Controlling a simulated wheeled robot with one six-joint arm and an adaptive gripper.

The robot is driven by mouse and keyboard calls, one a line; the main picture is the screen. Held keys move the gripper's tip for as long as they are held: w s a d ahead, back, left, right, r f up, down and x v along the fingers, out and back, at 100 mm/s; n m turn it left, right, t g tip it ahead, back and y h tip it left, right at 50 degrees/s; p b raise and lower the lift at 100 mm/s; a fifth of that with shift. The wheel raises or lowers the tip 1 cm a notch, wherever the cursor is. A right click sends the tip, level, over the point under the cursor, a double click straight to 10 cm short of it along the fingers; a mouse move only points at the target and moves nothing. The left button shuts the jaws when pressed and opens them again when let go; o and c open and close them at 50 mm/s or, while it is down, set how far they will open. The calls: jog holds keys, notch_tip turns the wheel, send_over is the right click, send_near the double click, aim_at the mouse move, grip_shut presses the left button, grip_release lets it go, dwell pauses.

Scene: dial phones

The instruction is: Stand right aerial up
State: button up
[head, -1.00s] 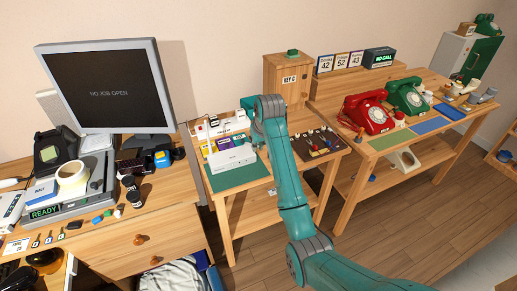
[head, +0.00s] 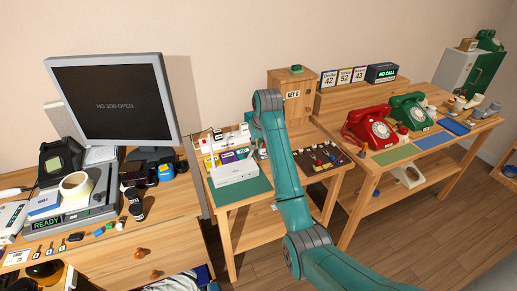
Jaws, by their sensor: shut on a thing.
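The white box-shaped device (head: 236,172) lies on the green mat (head: 245,192) on the middle table. Its right end is close to my arm. The right aerial is too small and too covered to make out clearly, so I cannot tell its tilt. My teal arm rises in front of the table and bends over at the top. My gripper (head: 259,149) is mostly hidden behind that arm, with only a small grey part showing by the device's right end. It is shut at the aerial; the contact itself is hidden.
Small coloured boxes (head: 226,155) stand behind the device. A dark board with knobs (head: 322,158) lies right of my arm. A wooden KEY C box (head: 292,95) stands behind. The red phone (head: 369,128) and green phone (head: 411,111) are on the right table. A monitor (head: 112,100) stands left.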

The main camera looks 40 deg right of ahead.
jog(key=shift+w+d+r, duration=0.25)
jog(key=shift+w+r, duration=0.05)
jog(key=shift+w, duration=0.4)
jog(key=shift+w+d+r, duration=0.2)
jog(key=shift+w+r, duration=0.15)
jog(key=shift+w, duration=0.35)
jog(key=shift+w+d+r, duration=0.25)
jog(key=shift+w+r, duration=0.05)
jog(key=shift+w, duration=0.4)
jog(key=shift+w+d+r, duration=0.1)
jog(key=shift+w+d, duration=0.15)
jog(key=shift+w, duration=0.55)
jog(key=shift+w+d+r, duration=0.1)
jog(key=shift+w+d, duration=0.15)
jog(key=shift+w, duration=0.55)
jog(key=o, duration=0.7)
jog(key=shift+c, duration=0.2)
notch_tip(320, 180, up, 6)
